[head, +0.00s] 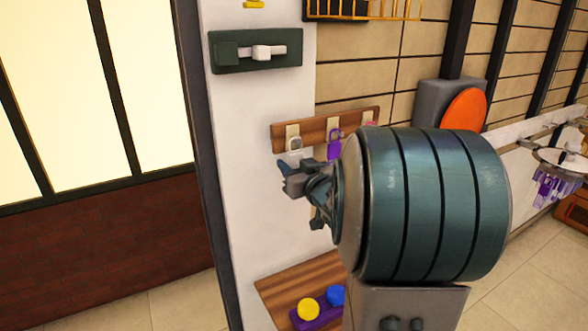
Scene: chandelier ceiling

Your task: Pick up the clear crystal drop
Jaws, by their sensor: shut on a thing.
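A wooden rack (325,130) with pale hook plates is fixed to the white pillar. A small clear or whitish drop (294,146) with a loop top shows at the rack's left plate. My gripper (289,174) is right at the drop's lower end and shut on it; the fingertips are small and partly hidden, and they cover the lower part of the drop. I cannot tell whether its loop is still around the hook. A purple drop (334,146) hangs at the middle plate. A pink one (371,124) shows at the right plate, mostly hidden behind my arm.
A dark green panel with a white handle (262,51) is above the rack. Below, a wooden shelf (285,283) holds a purple tray with a yellow disc (308,308) and a blue disc (336,295). A ring-shaped chandelier (560,165) with purple drops stands at right. The left floor is clear.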

